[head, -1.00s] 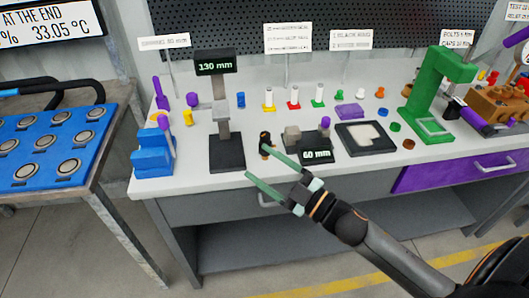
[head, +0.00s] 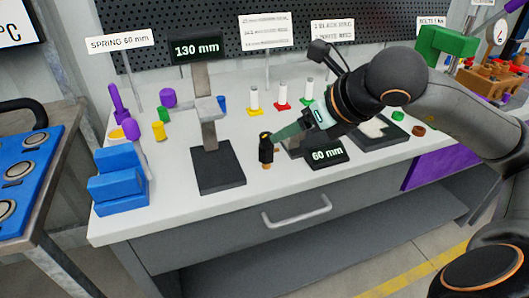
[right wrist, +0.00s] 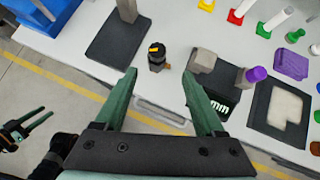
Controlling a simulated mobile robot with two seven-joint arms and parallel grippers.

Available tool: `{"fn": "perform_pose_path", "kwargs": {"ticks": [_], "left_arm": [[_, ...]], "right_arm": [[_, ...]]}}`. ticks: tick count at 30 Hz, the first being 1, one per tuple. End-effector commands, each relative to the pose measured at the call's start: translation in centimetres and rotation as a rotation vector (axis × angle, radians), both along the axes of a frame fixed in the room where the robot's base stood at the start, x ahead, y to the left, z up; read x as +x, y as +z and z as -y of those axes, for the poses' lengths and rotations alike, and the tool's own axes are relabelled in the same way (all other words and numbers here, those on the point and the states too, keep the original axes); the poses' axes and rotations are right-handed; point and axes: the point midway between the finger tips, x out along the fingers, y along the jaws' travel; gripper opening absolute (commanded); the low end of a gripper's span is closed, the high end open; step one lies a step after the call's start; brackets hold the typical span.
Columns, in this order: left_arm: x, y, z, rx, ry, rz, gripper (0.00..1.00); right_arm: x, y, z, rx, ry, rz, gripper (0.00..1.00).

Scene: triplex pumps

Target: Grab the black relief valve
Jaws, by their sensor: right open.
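The black relief valve (head: 266,151), a small dark upright cylinder with a brassy lower part, stands on the white bench between the 130 mm stand and the 60 mm block. It also shows in the right wrist view (right wrist: 156,60), with a yellow mark near its top. My right gripper (head: 277,137) is open and empty, close to the valve from the right. In the right wrist view its two green fingers (right wrist: 160,74) are spread, with the valve just beyond the gap between their tips. My left gripper (right wrist: 36,124) shows only in the right wrist view, low at left, fingers apart.
The 130 mm stand (head: 218,176) is left of the valve, and the 60 mm block (head: 327,154) is close on its right. Blue steps (head: 119,186) stand at the bench's left end. Several coloured parts stand behind. The bench front before the valve is clear.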

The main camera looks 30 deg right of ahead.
Motion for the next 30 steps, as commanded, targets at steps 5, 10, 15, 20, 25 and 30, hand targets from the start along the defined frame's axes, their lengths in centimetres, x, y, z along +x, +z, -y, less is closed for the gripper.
{"fn": "perform_pose_path", "kwargs": {"ticks": [5,10,15,20,25,30], "left_arm": [[-0.3,0.1,0.0,0.002,-0.001,-0.015,0.5],[-0.1,0.1,0.0,0.001,0.001,-0.01,0.5],[0.3,0.7,0.1,-0.004,0.005,0.0,0.5],[0.5,1.2,0.3,-0.009,0.009,0.004,0.5],[0.5,0.9,0.3,-0.009,0.009,0.0,0.5],[0.4,0.7,0.2,-0.008,0.009,-0.004,0.5]], "right_arm": [[2.1,-2.0,-0.4,0.007,0.004,-0.005,0.71],[3.3,-3.2,-0.5,0.004,0.003,-0.002,0.71],[4.2,-3.8,-0.7,0.006,0.004,-0.003,0.71],[5.9,-4.9,-1.3,0.007,0.005,-0.004,0.71],[7.2,-6.4,-1.3,0.006,0.004,-0.005,0.71],[7.4,-6.6,-1.3,0.004,0.004,-0.002,0.71]]}}
